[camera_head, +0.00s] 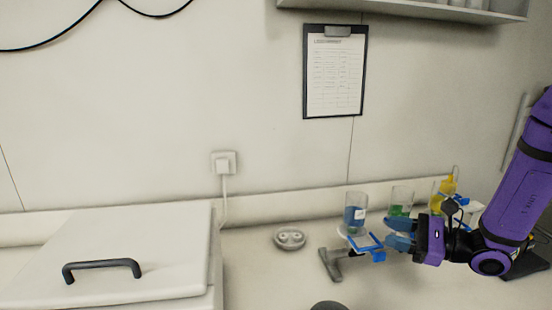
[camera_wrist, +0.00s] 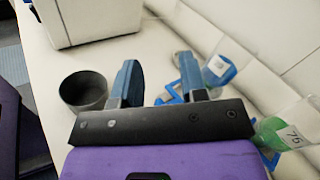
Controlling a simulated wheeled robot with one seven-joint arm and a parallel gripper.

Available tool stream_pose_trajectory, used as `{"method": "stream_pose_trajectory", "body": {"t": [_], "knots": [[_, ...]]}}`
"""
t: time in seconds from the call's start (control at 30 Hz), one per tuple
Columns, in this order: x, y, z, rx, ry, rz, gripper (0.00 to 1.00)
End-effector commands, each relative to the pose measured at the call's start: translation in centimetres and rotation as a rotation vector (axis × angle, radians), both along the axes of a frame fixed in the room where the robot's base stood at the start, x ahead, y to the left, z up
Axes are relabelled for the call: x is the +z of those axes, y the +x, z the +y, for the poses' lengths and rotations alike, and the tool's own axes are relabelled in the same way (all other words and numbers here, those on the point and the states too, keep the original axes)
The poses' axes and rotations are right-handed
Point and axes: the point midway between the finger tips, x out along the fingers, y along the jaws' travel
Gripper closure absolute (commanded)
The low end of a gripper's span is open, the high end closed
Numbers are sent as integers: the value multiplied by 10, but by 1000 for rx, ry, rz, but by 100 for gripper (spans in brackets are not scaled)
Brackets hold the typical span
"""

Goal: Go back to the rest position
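My gripper (camera_head: 399,233) is at the right of the head view, low over the bench, with its blue fingers pointing left. A glass with blue contents (camera_head: 355,214) stands just beyond the fingers, on or behind a blue frame (camera_head: 367,243). A glass with green contents (camera_head: 401,202) stands behind my gripper, partly hidden by it. It also shows close at the right of the wrist view (camera_wrist: 283,133).
A yellow vessel (camera_head: 446,188) stands farther right, near my arm. A white box with a black handle (camera_head: 102,268) fills the left. A dark round cup (camera_wrist: 84,91) is left of the fingers. A grey stand (camera_head: 331,264) and small pale dish (camera_head: 289,238) are on the bench.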

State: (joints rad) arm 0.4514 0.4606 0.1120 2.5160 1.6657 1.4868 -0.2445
Motion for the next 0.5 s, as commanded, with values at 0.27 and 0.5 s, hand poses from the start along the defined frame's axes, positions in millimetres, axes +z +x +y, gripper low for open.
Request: {"method": "stream_pose_trajectory", "body": {"t": [0.27, 0.5], "knots": [[45, -58, 40, 348, -292, -132, 61], [68, -109, 49, 590, -589, -255, 61]]}}
